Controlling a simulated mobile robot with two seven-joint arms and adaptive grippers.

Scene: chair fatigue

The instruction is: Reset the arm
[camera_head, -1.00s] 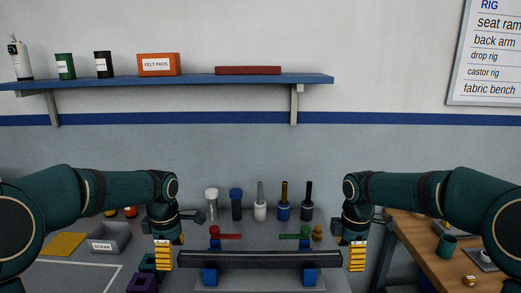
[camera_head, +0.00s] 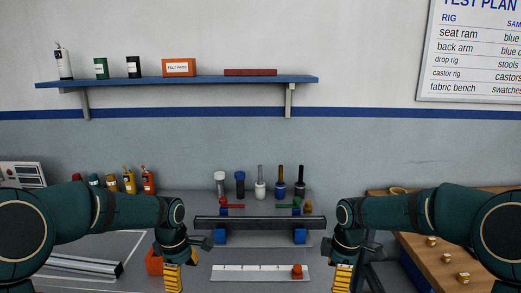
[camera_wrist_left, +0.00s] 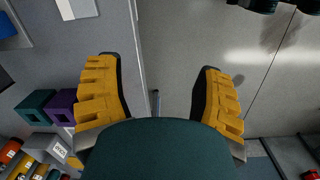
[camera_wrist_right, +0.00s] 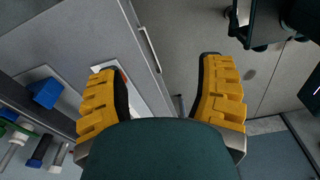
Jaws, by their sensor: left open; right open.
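My left arm comes in from the left in the head view, bent down at the elbow. Its gripper (camera_head: 173,279) has yellow ribbed fingers pointing down. In the left wrist view the fingers (camera_wrist_left: 160,95) are wide apart with nothing between them but floor and a grey bench edge. My right arm mirrors it on the right, with its gripper (camera_head: 343,279) pointing down. In the right wrist view its fingers (camera_wrist_right: 165,95) are also apart and empty, over the bench edge and floor. Both grippers are in front of the dark bar and touch nothing that I can see.
A dark bar (camera_head: 260,222) rests on blue supports on the grey bench, between the arms. A white strip with a red knob (camera_head: 297,271) lies in front. Several brushes and tools stand behind it. A wooden table (camera_head: 440,257) is at right. A blue shelf (camera_head: 200,80) is on the wall.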

